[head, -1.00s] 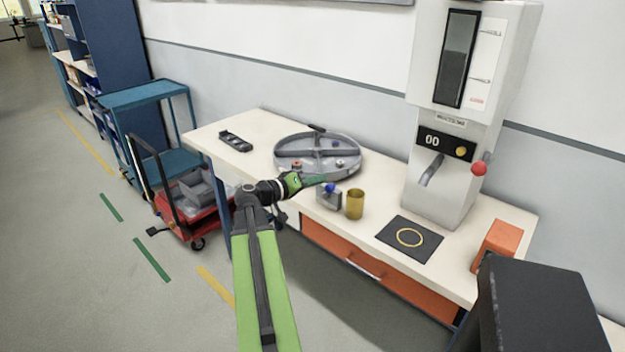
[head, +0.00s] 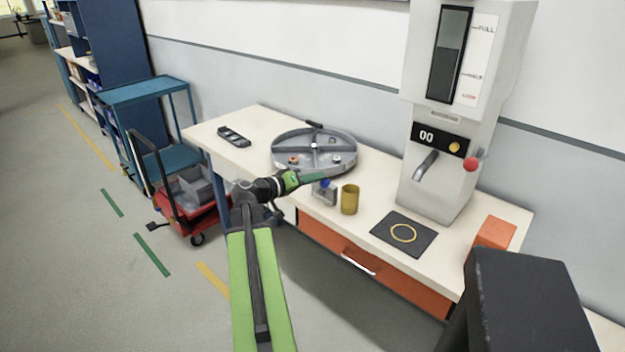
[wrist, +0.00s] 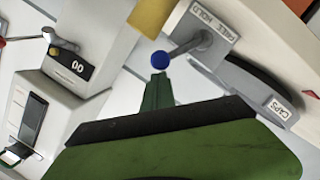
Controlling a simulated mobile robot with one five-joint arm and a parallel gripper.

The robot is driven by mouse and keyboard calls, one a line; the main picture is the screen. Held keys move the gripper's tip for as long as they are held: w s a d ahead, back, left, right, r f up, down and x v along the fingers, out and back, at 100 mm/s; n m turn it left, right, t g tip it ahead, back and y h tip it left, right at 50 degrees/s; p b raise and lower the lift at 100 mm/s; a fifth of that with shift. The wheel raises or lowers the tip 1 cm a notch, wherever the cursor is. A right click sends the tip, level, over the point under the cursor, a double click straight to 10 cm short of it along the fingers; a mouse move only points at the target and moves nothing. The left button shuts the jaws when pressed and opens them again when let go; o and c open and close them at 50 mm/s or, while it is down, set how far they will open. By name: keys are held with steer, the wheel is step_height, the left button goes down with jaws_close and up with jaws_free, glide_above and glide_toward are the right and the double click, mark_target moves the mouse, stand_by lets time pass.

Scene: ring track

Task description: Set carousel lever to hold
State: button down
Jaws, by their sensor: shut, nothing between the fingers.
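The carousel lever is a small grey box (head: 323,196) with a blue ball knob (head: 326,184), on the table in front of the round grey carousel (head: 315,165). In the wrist view the blue knob (wrist: 160,59) ends a grey rod (wrist: 190,46) that leans out from a plate (wrist: 213,22) lettered with what looks like CALL and HOLD. My gripper (head: 322,177) is shut and empty, its green fingertips right by the knob. In the wrist view the fingertips (wrist: 157,78) sit just below the knob; I cannot tell whether they touch it. Which lettered side the lever points to is unclear.
A yellow cup (head: 349,200) stands close right of the lever box. Beyond it are a dark mat with a yellow ring (head: 404,233), a tall dispenser (head: 440,170) and an orange box (head: 496,233). A black tray (head: 234,137) lies on the table's left end.

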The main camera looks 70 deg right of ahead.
step_height(320, 180, up, 4)
steer(key=w+d+p, duration=0.1)
steer(key=w+p, duration=0.2)
steer(key=p, duration=0.1)
steer(key=f+v, duration=0.1)
steer(key=v, duration=0.8)
steer(key=shift+a+r+p, duration=0.25)
steer(key=shift+a+p, duration=0.15)
